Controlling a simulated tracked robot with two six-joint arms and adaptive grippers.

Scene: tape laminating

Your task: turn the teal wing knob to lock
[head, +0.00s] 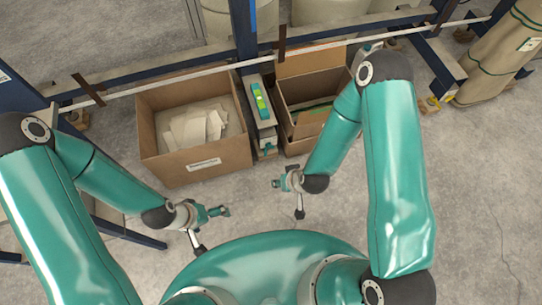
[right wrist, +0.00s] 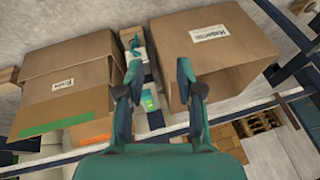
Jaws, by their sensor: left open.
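A narrow grey device (head: 265,128) with a teal and yellow-green face stands between two cardboard boxes in the head view. A small teal part at its near end, which looks like the wing knob (head: 268,149), is too small to tell its angle. In the right wrist view the knob (right wrist: 134,43) shows beyond my fingers at the device's far end. My right gripper (right wrist: 158,85) is open and empty, its fingers spread apart; it also shows in the head view (head: 279,184), short of the device and apart from it. My left gripper (head: 217,211) is open and empty, farther left and nearer my body.
A cardboard box (head: 208,167) with pale sheets stands left of the device, and another open box (head: 302,125) stands close on its right. A blue frame and a white rail (head: 170,83) run behind. The concrete floor in front is clear.

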